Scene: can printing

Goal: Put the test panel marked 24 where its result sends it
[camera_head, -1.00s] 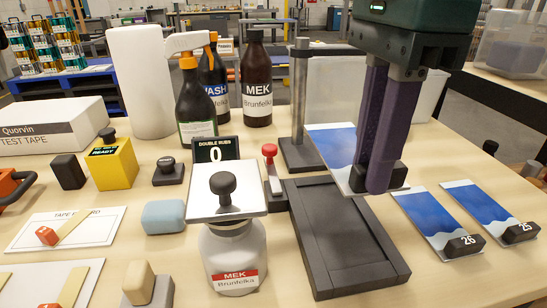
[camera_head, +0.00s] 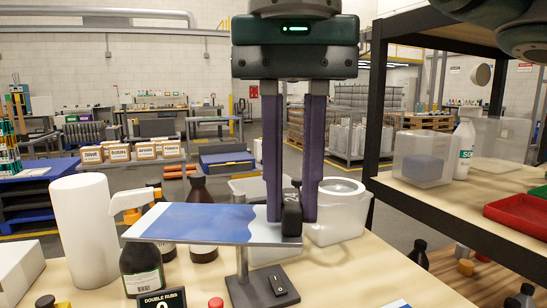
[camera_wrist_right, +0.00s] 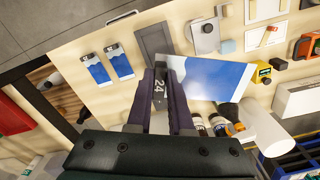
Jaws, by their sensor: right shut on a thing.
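The panel marked 24 (camera_head: 200,222) is a thin plate with a blue face and a pale end, with a black tab marked 24. My right gripper (camera_head: 291,215) is shut on the black tab and holds the panel roughly flat above the bench. My left gripper is not in view.
A dark post stand (camera_head: 262,286), spray bottle (camera_head: 141,250) and white roll (camera_head: 83,228) stand below or left of the panel. A white tub (camera_head: 338,215) is behind the gripper. Shelving at right holds a clear bin (camera_head: 420,160) and red tray (camera_head: 518,215).

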